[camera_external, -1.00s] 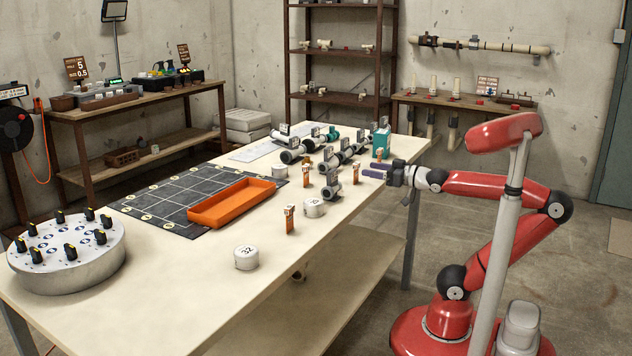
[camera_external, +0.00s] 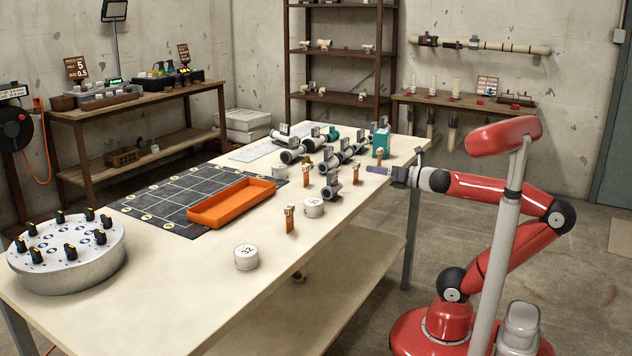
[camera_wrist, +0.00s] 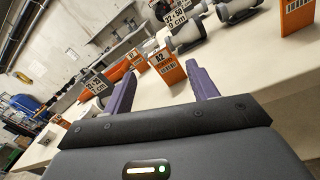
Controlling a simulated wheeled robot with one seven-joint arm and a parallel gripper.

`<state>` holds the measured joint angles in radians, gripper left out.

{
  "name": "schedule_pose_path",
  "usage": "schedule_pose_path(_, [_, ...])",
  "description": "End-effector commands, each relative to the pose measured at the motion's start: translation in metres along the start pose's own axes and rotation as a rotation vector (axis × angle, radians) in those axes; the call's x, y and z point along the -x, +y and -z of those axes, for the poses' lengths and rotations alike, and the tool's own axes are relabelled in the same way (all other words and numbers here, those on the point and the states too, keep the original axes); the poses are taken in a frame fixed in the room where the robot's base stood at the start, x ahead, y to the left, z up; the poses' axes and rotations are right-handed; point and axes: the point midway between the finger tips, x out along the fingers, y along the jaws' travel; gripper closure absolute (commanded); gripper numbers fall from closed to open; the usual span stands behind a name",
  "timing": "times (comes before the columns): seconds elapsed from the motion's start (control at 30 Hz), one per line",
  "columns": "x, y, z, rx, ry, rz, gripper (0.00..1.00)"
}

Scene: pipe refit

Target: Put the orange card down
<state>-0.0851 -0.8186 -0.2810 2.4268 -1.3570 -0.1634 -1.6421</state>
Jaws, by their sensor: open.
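My gripper (camera_wrist: 163,88) is open, its two purple fingers spread wide in the wrist view. An upright orange card (camera_wrist: 170,70) with a label stands on the table just beyond the fingertips, between them in the picture. Nothing is held. In the outside view my gripper (camera_external: 378,169) is at the table's right edge, and a small orange card (camera_external: 378,157) shows close behind it. I cannot tell if this is the same card. Another orange card (camera_external: 290,219) stands alone near the front edge of the table (camera_external: 190,290).
Grey pipe fittings (camera_external: 331,185) with labels crowd the table left of my gripper. A teal block (camera_external: 382,142) stands behind it. White round pieces (camera_external: 246,257) sit in front. An orange tray (camera_external: 232,203) lies on a dark grid mat (camera_external: 150,199). The front table area is mostly bare.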

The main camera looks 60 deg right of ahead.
Motion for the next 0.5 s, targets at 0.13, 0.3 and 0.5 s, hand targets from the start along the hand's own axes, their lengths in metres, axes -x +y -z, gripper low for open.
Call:
schedule_pose_path(0.13, [0.001,-0.001,0.002,0.269,0.007,0.002,0.42])
schedule_pose_path(0.3, [-0.004,-0.002,0.004,0.357,0.012,0.003,0.42])
schedule_pose_path(0.5, [-0.024,-0.002,0.005,0.354,0.012,0.001,0.42])
